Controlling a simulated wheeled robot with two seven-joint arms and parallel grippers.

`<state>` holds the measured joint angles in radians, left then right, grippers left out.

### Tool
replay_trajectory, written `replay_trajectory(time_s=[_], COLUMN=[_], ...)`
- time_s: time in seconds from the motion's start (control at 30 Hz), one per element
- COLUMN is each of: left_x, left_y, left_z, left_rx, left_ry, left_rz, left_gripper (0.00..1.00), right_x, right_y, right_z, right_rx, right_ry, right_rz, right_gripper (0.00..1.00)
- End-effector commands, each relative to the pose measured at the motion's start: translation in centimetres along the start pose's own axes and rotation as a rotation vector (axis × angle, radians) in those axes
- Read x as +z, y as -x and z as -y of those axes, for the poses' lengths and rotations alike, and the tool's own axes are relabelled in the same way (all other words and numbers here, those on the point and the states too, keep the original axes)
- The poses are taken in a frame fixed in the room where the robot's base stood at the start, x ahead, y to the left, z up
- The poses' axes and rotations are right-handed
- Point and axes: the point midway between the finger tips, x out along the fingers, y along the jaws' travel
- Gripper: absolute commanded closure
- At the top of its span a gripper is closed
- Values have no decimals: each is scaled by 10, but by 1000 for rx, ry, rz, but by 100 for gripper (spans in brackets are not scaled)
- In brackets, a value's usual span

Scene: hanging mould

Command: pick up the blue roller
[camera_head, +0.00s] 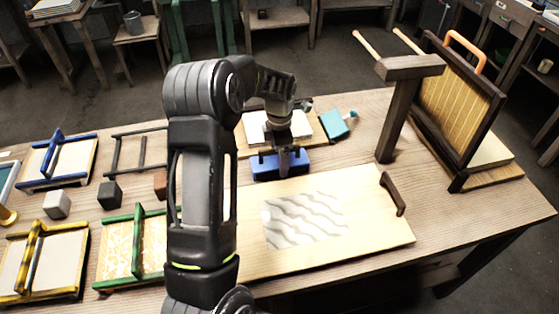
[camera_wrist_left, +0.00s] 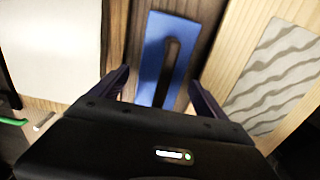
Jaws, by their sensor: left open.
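The blue roller (camera_head: 293,166) lies on the table just behind the light board with the grey wavy print. In the left wrist view the blue roller (camera_wrist_left: 151,60) is a long blue piece with a dark bar or slot along its middle. My left gripper (camera_head: 283,155) is right over it, pointing down, and hides part of its top. In the left wrist view my left gripper (camera_wrist_left: 162,85) is open, one finger on each side of the blue roller's near end. I cannot tell whether the fingers touch it. My right gripper is not in view.
The wavy-print board (camera_head: 370,235) lies in front, with a dark handle at its right. A teal block (camera_head: 338,123) lies behind right. A dark post (camera_head: 395,120) and a tilted framed screen (camera_head: 455,100) stand at the right. Several framed screens and small blocks fill the left side.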

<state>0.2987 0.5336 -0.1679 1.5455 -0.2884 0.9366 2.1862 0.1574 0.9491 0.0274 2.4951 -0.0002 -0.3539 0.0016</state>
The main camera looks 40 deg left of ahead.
Motion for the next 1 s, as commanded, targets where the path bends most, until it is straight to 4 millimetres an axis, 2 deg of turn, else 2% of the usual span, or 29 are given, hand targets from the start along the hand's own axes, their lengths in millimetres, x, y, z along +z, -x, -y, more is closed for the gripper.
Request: replay_trajectory(time_s=[0.37, 1.0], left_x=[0, 0], left_y=[0, 0], left_z=[0, 0], left_rx=[0, 0], left_ry=[0, 0], left_rz=[0, 0], left_gripper=[15, 66], right_x=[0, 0], right_y=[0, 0], right_z=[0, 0], right_rx=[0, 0], right_ry=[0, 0], right_rz=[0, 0], right_gripper=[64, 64])
